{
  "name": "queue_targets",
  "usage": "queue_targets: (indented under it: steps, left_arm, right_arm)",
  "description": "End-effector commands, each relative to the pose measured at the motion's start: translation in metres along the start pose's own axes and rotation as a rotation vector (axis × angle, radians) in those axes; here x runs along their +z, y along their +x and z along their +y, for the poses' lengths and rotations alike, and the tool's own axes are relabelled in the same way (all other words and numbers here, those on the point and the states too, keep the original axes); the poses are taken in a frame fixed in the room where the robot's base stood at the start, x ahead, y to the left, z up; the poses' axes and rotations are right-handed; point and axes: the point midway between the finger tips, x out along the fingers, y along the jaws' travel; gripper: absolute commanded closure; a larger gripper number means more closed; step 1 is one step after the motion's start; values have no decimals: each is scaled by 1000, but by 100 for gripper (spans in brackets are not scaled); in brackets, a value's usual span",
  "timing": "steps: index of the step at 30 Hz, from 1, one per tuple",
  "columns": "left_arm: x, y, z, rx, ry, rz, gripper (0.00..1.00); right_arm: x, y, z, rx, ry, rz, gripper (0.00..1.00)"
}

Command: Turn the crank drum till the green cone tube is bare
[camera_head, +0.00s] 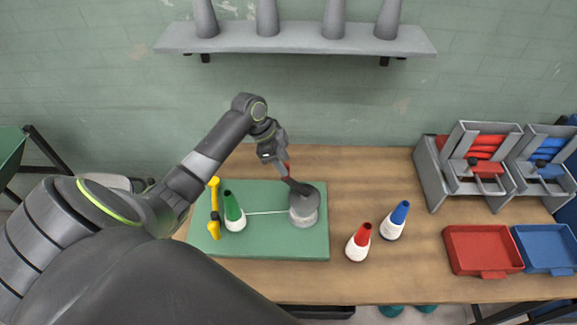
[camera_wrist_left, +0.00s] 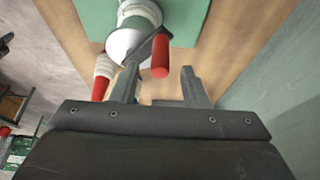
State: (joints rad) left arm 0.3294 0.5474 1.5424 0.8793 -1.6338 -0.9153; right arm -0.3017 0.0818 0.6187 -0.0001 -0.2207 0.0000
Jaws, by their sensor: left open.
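The green cone tube (camera_head: 233,205) stands at the left of a green mat, with white yarn around its lower part. A white thread runs from it to the crank drum (camera_head: 303,212), which has white yarn and a dark crank arm on top. The crank's red handle (camera_head: 285,169) points up beside my left gripper (camera_head: 277,160). In the left wrist view, the red handle (camera_wrist_left: 160,57) lies between the open fingertips of the left gripper (camera_wrist_left: 160,70), with gaps on both sides. The drum (camera_wrist_left: 136,22) is beyond it. My right gripper is not in view.
A yellow bar (camera_head: 214,207) stands left of the green cone. Red (camera_head: 359,242) and blue (camera_head: 395,220) cones stand right of the mat (camera_head: 270,245). Grey racks (camera_head: 440,175), a red tray (camera_head: 483,250) and a blue tray (camera_head: 547,248) are farther right. A shelf (camera_head: 295,38) hangs behind.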

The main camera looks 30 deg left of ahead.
Motion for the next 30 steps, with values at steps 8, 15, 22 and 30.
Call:
queue_targets:
  steps: [8,15,22,30]
  left_arm:
    - [-1,37,0,1,-1,1,59]
    - [0,46,0,-1,2,-1,59]
    - [0,45,0,-1,1,-1,66]
    - [0,45,0,-1,1,-1,100]
  right_arm:
    - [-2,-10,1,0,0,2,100]
    - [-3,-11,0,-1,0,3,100]
    - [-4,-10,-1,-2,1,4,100]
    - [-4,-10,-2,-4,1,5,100]
